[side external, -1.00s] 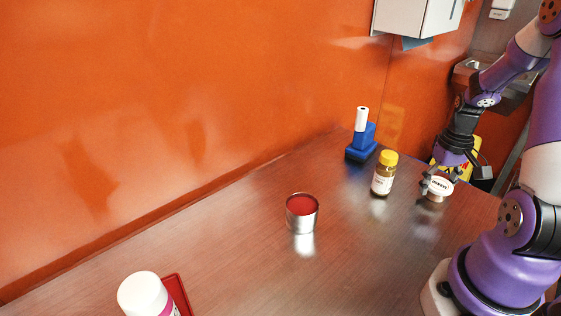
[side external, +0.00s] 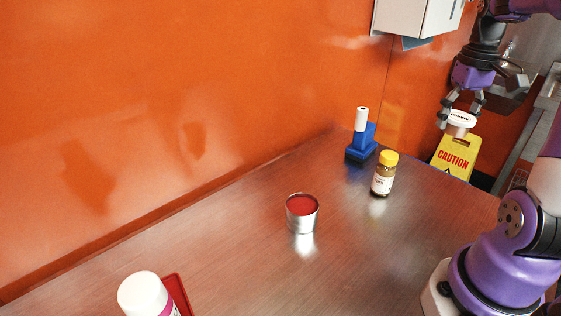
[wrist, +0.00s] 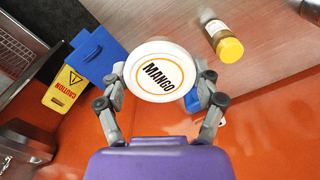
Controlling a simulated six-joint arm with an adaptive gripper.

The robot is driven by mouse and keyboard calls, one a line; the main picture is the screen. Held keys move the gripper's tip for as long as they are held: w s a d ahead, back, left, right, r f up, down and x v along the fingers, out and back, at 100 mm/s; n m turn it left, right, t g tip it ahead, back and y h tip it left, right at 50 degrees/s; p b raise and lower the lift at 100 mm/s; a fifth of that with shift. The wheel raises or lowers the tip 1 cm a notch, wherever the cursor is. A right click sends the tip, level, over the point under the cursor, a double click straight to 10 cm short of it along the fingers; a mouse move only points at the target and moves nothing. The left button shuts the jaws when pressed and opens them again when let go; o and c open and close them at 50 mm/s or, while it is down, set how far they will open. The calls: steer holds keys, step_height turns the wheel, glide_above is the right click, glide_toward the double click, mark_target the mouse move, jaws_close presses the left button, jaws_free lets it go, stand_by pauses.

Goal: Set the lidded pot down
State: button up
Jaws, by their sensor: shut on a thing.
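The lidded pot (side external: 459,121) is a small round tub with a white lid. In the wrist view the lid (wrist: 158,70) faces the camera and reads MANGO in an orange ring. My gripper (side external: 460,112) is shut on the pot, a finger on each side of it. The fingers also show either side of the lid in the wrist view. The pot is held in the air, roughly upright, above the far right part of the steel counter (side external: 250,262). The lid hides most of the pot's body in the wrist view.
A yellow-capped jar (side external: 383,175), a blue stand with a white roll (side external: 361,140) and an open tin with red contents (side external: 302,214) stand on the counter. A white bottle (side external: 143,294) and red tray (side external: 179,296) are at front left. A yellow caution sign (side external: 453,157) stands beyond.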

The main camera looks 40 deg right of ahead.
steer(key=w+a+n, duration=0.5)
steer(key=w+a, duration=0.6)
steer(key=w, duration=0.4)
steer(key=w+a+n, duration=0.2)
steer(key=w+a, duration=0.1)
steer(key=a, duration=0.5)
steer(key=w+a+n, duration=0.1)
steer(key=w+a, duration=0.2)
steer(key=a, duration=0.5)
glide_above(304, 174)
steer(key=f, duration=1.2)
steer(key=shift+s+a, duration=0.15)
steer(key=shift+a, duration=0.05)
steer(key=shift+d+f, duration=0.15)
steer(key=shift+d, duration=0.1)
steer(key=shift+f, duration=1.95)
steer(key=shift+f, duration=0.15)
